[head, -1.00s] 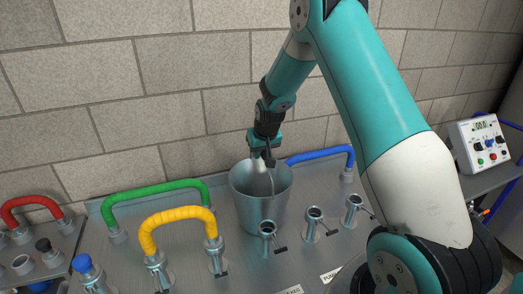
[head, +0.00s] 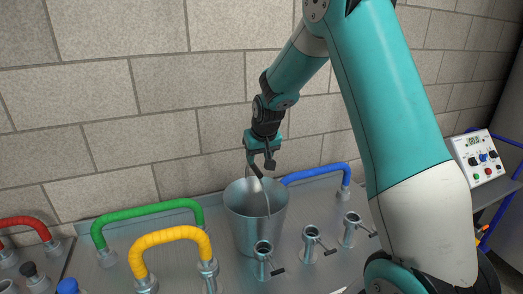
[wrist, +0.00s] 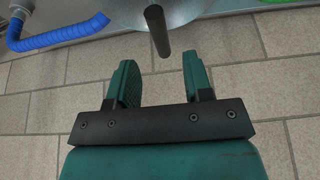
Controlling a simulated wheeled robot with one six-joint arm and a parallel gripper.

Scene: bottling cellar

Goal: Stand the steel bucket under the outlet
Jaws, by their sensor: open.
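The steel bucket (head: 246,228) stands upright on the metal bench, near the wall and behind a row of short steel valves. Its thin handle rises from the rim toward my gripper (head: 262,162), which is above the bucket's opening. In the wrist view the bucket (wrist: 180,12) is cut off at the top edge. A dark rod, apparently the handle's grip (wrist: 157,30), lies just beyond the gap between the fingers of my gripper (wrist: 161,68). The jaws are open, with nothing held. I cannot tell which fitting is the outlet.
Steel valves with side levers (head: 263,256) stand close in front and to the right. Yellow (head: 170,236), green (head: 145,213) and red (head: 28,222) pipes are at left. A blue pipe (head: 315,173) passes right of the bucket. A control box (head: 480,158) is far right.

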